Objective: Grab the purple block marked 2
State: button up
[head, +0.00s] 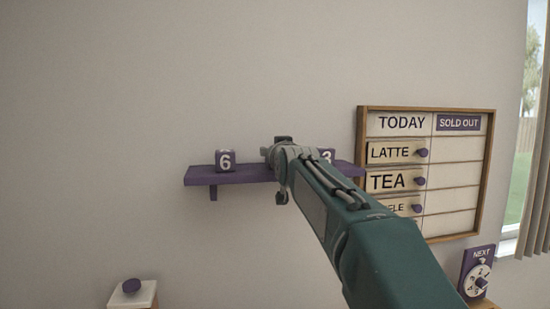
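A purple wall shelf (205,177) holds a purple block marked 6 (225,160) at its left part. Another block, marked 3 (328,155), shows partly behind my arm at the right part. No block marked 2 can be seen; my arm and gripper cover the middle of the shelf. My gripper (277,150) is at the middle of the shelf, between the 6 and the 3, pointing away from the camera. Its fingers are too small and hidden to tell whether they are open or hold anything.
A wood-framed menu board (456,200) with purple knobs hangs right of the shelf, partly behind my arm. A purple NEXT dial (477,272) stands at lower right. A white box with a purple knob (131,287) is at lower left. The wall left of the shelf is bare.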

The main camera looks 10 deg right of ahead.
jog(key=shift+r, duration=0.55)
notch_tip(320, 180, up, 2)
jog(key=shift+a, duration=0.1)
jog(key=s+d+r, duration=0.3)
jog(key=s+r, duration=0.2)
jog(key=s, duration=0.1)
jog(key=s+d+r, duration=0.2)
jog(key=s+r, duration=0.3)
jog(key=s, duration=0.2)
jog(key=shift+d, duration=0.4)
